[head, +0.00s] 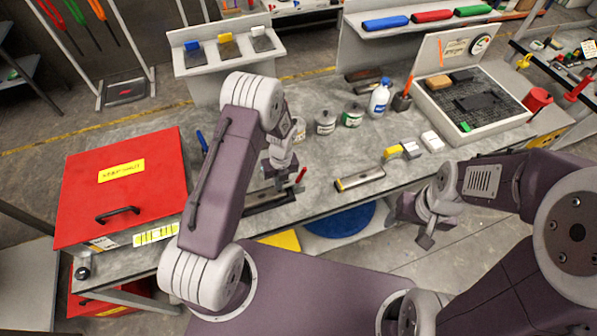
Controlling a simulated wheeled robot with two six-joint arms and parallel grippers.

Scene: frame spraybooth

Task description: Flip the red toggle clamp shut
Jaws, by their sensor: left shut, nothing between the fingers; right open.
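The red toggle clamp shows as a small red handle (301,174) that sticks up at a tilt near the front edge of the bench. A dark metal bar or fixture (268,200) lies just below it; the rest of the clamp is too small and partly hidden by my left arm. My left gripper (283,182) is shut and empty, just left of the red handle; I cannot tell whether they touch. My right gripper (425,240) is open and empty, off the bench's front edge at the right.
A red box with a black handle (120,185) stands on the bench's left. A yellow-ended metal tool (360,180) lies right of the clamp. Cans (325,122), a blue-and-white bottle (379,98) and a grey tray (510,123) stand further back. Bare grey bench lies between.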

